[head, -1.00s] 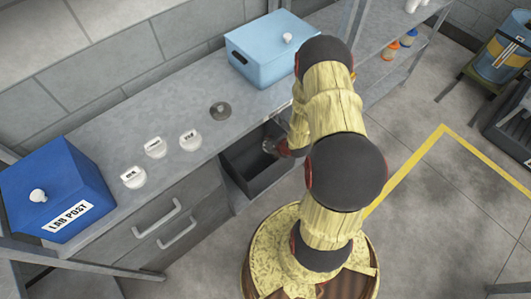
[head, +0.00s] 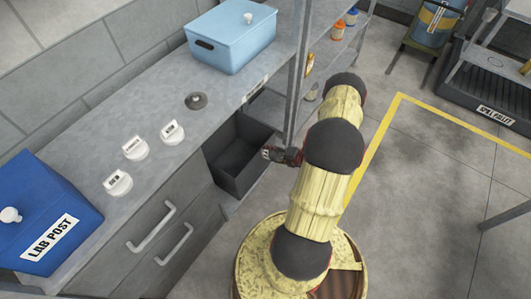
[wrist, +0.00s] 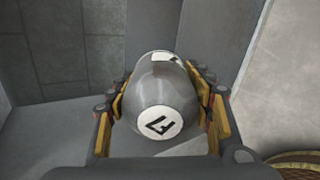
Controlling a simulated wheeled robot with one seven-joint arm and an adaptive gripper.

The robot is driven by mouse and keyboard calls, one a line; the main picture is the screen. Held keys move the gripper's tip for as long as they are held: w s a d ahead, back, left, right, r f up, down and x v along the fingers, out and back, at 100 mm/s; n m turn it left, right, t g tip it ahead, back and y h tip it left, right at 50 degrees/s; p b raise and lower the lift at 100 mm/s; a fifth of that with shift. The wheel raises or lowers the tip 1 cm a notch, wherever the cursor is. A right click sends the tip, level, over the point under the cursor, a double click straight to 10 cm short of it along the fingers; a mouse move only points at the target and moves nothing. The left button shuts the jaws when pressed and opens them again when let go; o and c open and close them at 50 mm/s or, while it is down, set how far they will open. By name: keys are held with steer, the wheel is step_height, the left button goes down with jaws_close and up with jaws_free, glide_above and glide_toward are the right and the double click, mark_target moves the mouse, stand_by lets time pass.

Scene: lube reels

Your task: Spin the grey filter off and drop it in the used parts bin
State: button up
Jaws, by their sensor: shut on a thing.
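The grey filter (wrist: 155,95) is a rounded grey cylinder with a white round label bearing a black mark. In the wrist view it sits between the two fingers of my gripper (wrist: 162,108), which is shut on it. In the head view my gripper (head: 283,155) is low beside the right edge of a dark open-topped bin (head: 238,172) under the bench. The filter itself is too small to make out there. No label shows on this bin, so I cannot tell whether it is the used parts bin. The bin's visible inside looks empty.
The bench (head: 215,120) carries a light blue box (head: 235,45), a dark disc (head: 196,101), several white labelled caps and a blue LAB POST box (head: 45,225). A shelf post (head: 298,75) stands close behind my gripper. Open floor lies to the right.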

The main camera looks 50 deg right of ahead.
steer(key=shift+w, duration=0.1)
stand_by(0.3)
steer(key=w+a+b, duration=0.1)
steer(key=w+b, duration=0.3)
steer(key=w, duration=1.5)
steer(key=shift+w+a, duration=0.3)
steer(key=shift+w, duration=0.1)
steer(key=o, duration=1.5)
steer(key=shift+c, duration=0.2)
steer(key=shift+o, duration=0.2)
steer(key=shift+s, duration=0.1)
steer(key=a+v, duration=0.1)
steer(key=v, duration=1.1)
steer(key=shift+d, duration=0.45)
